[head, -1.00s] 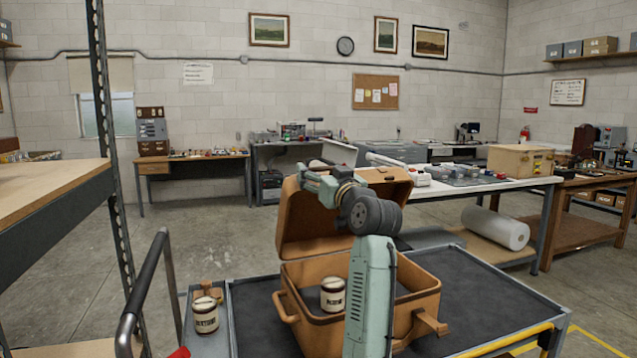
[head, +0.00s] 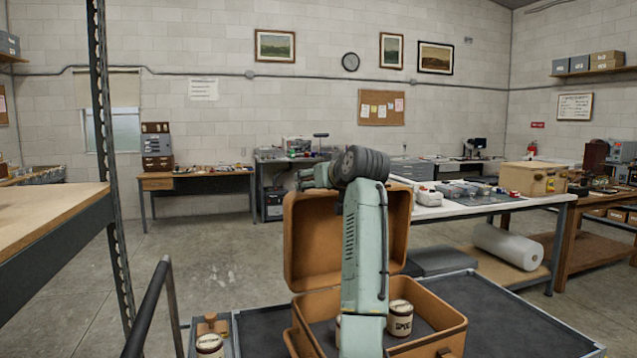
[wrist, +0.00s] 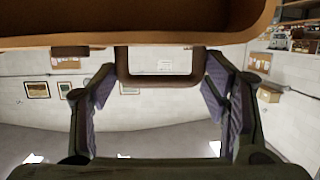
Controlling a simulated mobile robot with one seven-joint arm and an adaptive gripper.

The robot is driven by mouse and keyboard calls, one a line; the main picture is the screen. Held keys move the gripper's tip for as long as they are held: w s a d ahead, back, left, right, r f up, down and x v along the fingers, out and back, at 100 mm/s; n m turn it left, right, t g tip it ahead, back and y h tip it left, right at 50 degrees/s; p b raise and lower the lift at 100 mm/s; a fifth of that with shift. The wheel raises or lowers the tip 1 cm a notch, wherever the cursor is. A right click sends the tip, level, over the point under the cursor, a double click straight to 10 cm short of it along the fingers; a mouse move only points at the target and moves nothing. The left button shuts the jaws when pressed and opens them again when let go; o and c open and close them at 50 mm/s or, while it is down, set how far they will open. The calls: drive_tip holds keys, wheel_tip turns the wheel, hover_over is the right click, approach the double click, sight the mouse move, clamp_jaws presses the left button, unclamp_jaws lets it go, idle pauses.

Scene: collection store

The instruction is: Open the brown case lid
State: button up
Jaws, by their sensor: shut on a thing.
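The brown case (head: 455,325) stands on the dark-topped cart with its lid (head: 302,240) raised roughly upright at the back. My arm crosses in front of the case and hides part of the lid and interior. My gripper (wrist: 160,74) is at the lid's top edge, mostly hidden in the head view. In the wrist view its two fingers are shut on the brown lid handle (wrist: 160,81), one at each side of the loop. The lid's edge (wrist: 140,38) fills the top of that view.
A labelled jar (head: 400,319) stands inside the case; another is mostly hidden behind my arm. A third jar (head: 209,345) stands at the cart's left. A metal shelf rack (head: 60,235) is close on the left. A white-topped table (head: 480,208) stands behind, right.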

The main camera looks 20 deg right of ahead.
drive_tip(key=shift+s+r, duration=0.1)
drive_tip(key=shift+r, duration=0.25)
drive_tip(key=o, duration=1.4)
drive_tip(key=shift+s, duration=0.1)
drive_tip(key=shift+f, duration=0.2)
drive_tip(key=v, duration=1.2)
drive_tip(key=shift+c, duration=0.4)
